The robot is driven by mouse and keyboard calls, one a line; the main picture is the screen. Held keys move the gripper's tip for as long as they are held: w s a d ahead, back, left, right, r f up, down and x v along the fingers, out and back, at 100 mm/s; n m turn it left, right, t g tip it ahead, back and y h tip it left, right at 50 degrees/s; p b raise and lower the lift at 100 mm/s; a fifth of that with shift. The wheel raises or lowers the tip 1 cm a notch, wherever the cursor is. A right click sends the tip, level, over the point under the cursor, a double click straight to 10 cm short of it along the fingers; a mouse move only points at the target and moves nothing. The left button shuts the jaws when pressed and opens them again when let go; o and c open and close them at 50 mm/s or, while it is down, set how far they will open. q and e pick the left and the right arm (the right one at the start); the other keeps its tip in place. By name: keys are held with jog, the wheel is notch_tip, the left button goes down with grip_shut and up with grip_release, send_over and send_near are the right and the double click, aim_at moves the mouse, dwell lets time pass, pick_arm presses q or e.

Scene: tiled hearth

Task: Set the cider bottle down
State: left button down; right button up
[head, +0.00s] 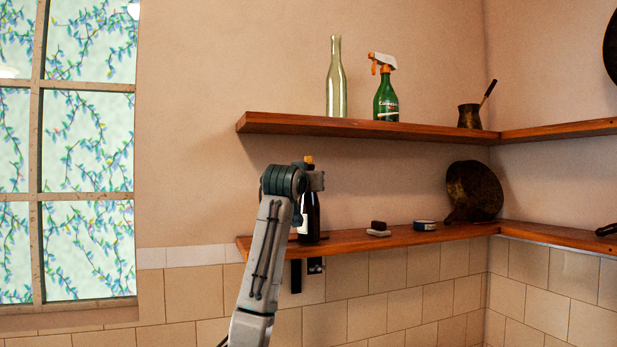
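A dark bottle with an orange cap and a pale label, which I take for the cider bottle (311,218), is upright at the left end of the lower wooden shelf (365,242). Its base overlaps the shelf in the picture; I cannot tell if it touches. My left gripper (314,181) is at the bottle's neck and upper body, and my wrist covers part of its left side. The fingers are too hidden to show whether they are closed on it. My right gripper is not in view.
An upper shelf (420,133) above holds a clear bottle (337,88), a green spray bottle (386,98) and a copper pot (469,116). On the lower shelf are a dark block (378,225), a tin (425,225) and a dark pan (473,191), right of the bottle.

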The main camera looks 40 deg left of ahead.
pick_arm(q)
jog(key=shift+f, duration=0.2)
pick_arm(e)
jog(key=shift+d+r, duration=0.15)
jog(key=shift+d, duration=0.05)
pick_arm(q)
jog(key=shift+s+d, duration=0.1)
jog(key=c, duration=1.2)
grip_release()
jog(key=shift+f, duration=0.1)
jog(key=shift+o, duration=0.2)
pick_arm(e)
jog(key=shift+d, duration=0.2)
